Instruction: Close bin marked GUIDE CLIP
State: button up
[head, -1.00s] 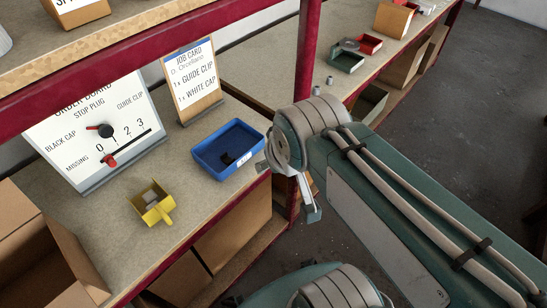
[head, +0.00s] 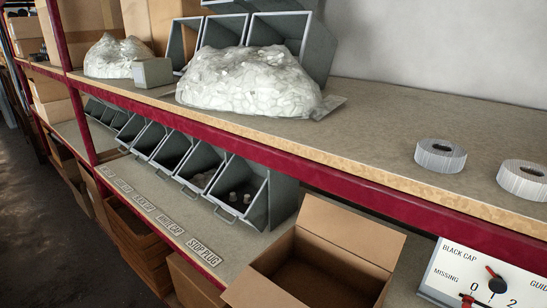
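A row of grey tilt-out bins (head: 262,205) with wire handles stands on the lower shelf in the head view. The nearest bin holds a few small pale pegs, and the bins recede to the far left. Labels lie along the shelf edge in front of them: STOP PLUG (head: 208,250) is nearest, and WHITE CAP (head: 170,224) is beside it. The farther labels (head: 126,187) are too small to read, so I cannot tell which bin is GUIDE CLIP. Several bins look tilted open. My gripper is not in view.
An open cardboard box (head: 320,275) stands right of the bins. The order board (head: 485,272) is at the lower right. The upper shelf carries bags of white parts (head: 250,80), grey bins (head: 290,35) and two rolls (head: 440,156). Dark floor (head: 35,225) lies at left.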

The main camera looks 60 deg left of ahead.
aim_at(152, 138)
jog(key=u, duration=3)
jog(key=i+j+z, duration=0.15)
jog(key=i+j, duration=0.5)
jog(key=i, duration=0.15)
jog(key=i+j+z, duration=0.15)
jog(key=i+j, duration=0.6)
jog(key=i+j+z, duration=0.1)
jog(key=i+j, duration=0.7)
jog(key=i+j+z, duration=0.15)
jog(key=i+j, duration=0.6)
jog(key=j, duration=0.15)
